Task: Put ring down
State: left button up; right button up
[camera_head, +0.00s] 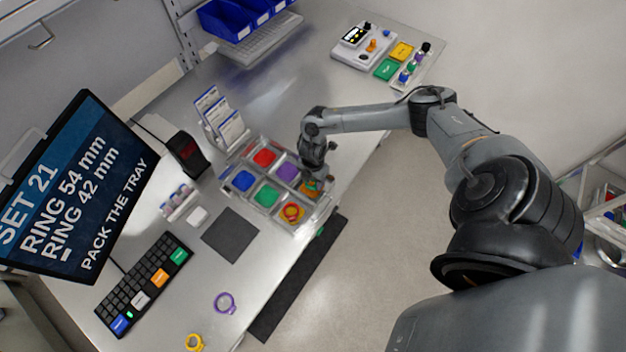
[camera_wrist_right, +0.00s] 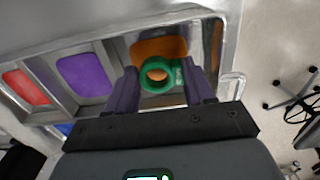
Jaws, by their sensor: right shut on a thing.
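My right gripper (camera_wrist_right: 160,70) is shut on a green ring (camera_wrist_right: 147,85), which sits between its two fingers in the right wrist view. In the head view the right gripper (camera_head: 313,178) is at the tray's right corner, over the orange compartment (camera_wrist_right: 150,47). Whether the ring touches the compartment floor cannot be told. The tray (camera_head: 243,205) has coloured compartments: red, blue, purple, green, yellow and orange. A red ring (camera_head: 291,204) lies in the yellow compartment. A purple ring (camera_head: 217,303) and a yellow ring (camera_head: 194,349) lie on the table. My left gripper is not in view.
A dark mat (camera_head: 230,236), a keyboard (camera_head: 145,284) and a monitor (camera_head: 75,190) stand left of the tray. A card holder (camera_head: 221,120) is behind it. A device with coloured pads (camera_head: 362,45) is at the far end. The table's front edge is close to the tray.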

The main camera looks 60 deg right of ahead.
jog(key=shift+f, duration=0.55)
jog(key=shift+f, duration=0.15)
jog(key=o, duration=1)
